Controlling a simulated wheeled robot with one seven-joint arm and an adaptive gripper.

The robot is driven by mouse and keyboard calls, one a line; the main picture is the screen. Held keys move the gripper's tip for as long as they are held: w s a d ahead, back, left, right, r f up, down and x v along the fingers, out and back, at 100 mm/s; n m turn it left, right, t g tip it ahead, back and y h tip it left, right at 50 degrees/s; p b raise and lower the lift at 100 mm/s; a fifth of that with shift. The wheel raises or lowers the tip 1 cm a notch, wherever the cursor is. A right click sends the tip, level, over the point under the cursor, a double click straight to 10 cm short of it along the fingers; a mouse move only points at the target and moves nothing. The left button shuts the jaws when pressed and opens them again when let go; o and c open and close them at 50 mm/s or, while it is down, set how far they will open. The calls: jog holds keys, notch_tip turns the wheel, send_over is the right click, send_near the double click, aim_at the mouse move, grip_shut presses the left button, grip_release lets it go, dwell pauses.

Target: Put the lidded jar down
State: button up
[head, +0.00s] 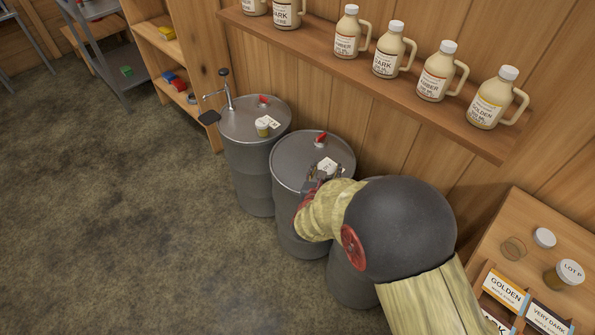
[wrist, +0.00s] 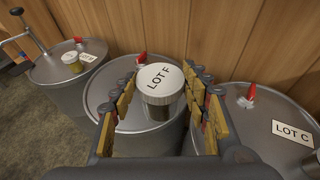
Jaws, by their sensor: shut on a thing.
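In the wrist view a lidded jar (wrist: 160,98) stands upright between the fingers of my gripper (wrist: 164,90). It has a white lid marked LOT F and dark contents. My gripper is shut on it. Behind and below it is the top of the middle grey drum (wrist: 135,120), with a red cap. Whether the jar's base touches the drum top is hidden. In the head view my gripper (head: 322,175) is over the near side of the middle drum (head: 290,165), and my arm covers part of that drum.
The left drum (head: 240,118) carries a small jar (head: 262,126), a label and a pump. The right drum (wrist: 265,115) bears a LOT C label. A shelf (head: 380,85) of syrup jugs runs along the wall. At right, a wooden stand (head: 540,212) holds a LOT P jar (head: 565,275).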

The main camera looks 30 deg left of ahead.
jog(key=s+a+f, duration=0.2)
jog(key=s+a, duration=0.1)
jog(key=a, duration=0.2)
jog(key=shift+n+y, duration=0.4)
jog(key=shift+y, duration=0.2)
jog(key=shift+w+a+f+b, duration=1.15)
jog(key=shift+w+a+f, duration=0.5)
jog(key=shift+f, duration=0.5)
jog(key=shift+w+a+f+b, duration=1.1)
jog(key=shift+w+a+f, duration=0.6)
jog(key=shift+f, duration=0.45)
jog(key=shift+w+a+f+b, duration=1.15)
jog(key=shift+w+a+f, duration=0.35)
jog(key=shift+w+f, duration=0.5)
jog(key=shift+s+f, duration=0.15)
jog(key=shift+s, duration=0.1)
jog(key=shift+f, duration=0.15)
jog(key=o, duration=1.3)
